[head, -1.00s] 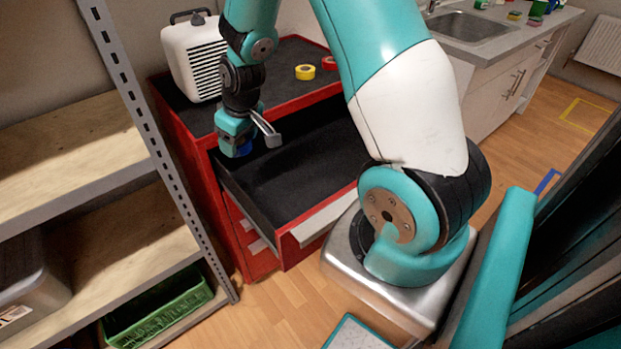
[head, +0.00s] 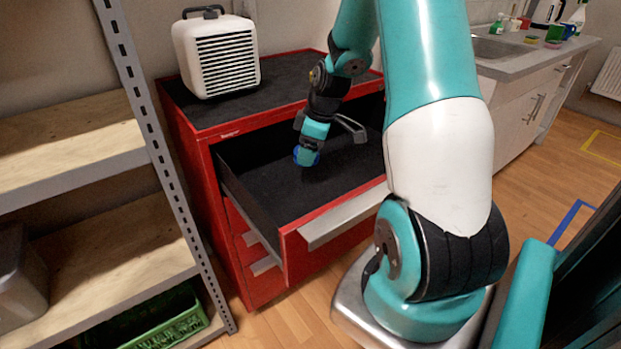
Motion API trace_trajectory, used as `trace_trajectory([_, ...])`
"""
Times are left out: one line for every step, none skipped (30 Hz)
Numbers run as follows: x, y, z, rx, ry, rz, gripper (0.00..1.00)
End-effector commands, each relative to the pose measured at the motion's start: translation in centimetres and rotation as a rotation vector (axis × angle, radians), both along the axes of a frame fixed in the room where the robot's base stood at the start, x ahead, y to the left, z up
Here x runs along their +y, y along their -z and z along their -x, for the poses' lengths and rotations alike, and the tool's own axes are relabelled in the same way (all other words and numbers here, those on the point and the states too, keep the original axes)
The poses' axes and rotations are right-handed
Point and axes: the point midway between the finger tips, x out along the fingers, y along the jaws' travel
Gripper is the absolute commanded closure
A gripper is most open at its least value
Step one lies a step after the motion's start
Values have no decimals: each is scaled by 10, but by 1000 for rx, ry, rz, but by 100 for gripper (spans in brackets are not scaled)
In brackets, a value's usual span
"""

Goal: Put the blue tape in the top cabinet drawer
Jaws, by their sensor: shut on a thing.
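The red tool cabinet (head: 228,215) has its top drawer (head: 255,205) pulled open, with a dark, bare floor. My gripper (head: 308,152) points down over the open drawer. It is shut on the blue tape (head: 304,157), a small blue roll partly hidden by the fingers. The tape is inside the drawer's outline as seen from here; I cannot tell whether it touches the drawer floor.
A white heater-like box (head: 218,55) stands on the cabinet top. Metal shelving (head: 150,130) stands close on the left, with a green crate (head: 165,330) low down. A sink counter (head: 530,62) is at the back right.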

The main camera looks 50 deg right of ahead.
Motion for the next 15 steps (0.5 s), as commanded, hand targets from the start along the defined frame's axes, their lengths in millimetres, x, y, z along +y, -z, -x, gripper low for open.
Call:
trace_trajectory([0, 14, 0, 4, 0, -2, 60])
trace_trajectory([0, 20, 0, 3, 0, -2, 60])
trace_trajectory([0, 26, 0, 3, 0, -2, 60])
trace_trajectory([0, 30, 0, 1, 1, -1, 60])
trace_trajectory([0, 33, 0, 1, 1, -1, 60])
trace_trajectory([0, 36, 0, 1, 1, -1, 60])
trace_trajectory([0, 38, 0, 1, 1, 0, 60])
trace_trajectory([0, 40, 0, 0, 1, 1, 60])
trace_trajectory([0, 44, 0, 1, 1, 0, 60])
trace_trajectory([0, 48, 0, 1, 1, -1, 60])
trace_trajectory([0, 53, 0, 3, 0, -1, 60])
trace_trajectory([0, 60, 0, 3, 0, -1, 60])
trace_trajectory([0, 65, 0, 3, 0, -2, 60])
trace_trajectory([0, 70, 0, 2, 1, -2, 60])
trace_trajectory([0, 75, 0, 2, 1, -2, 60])
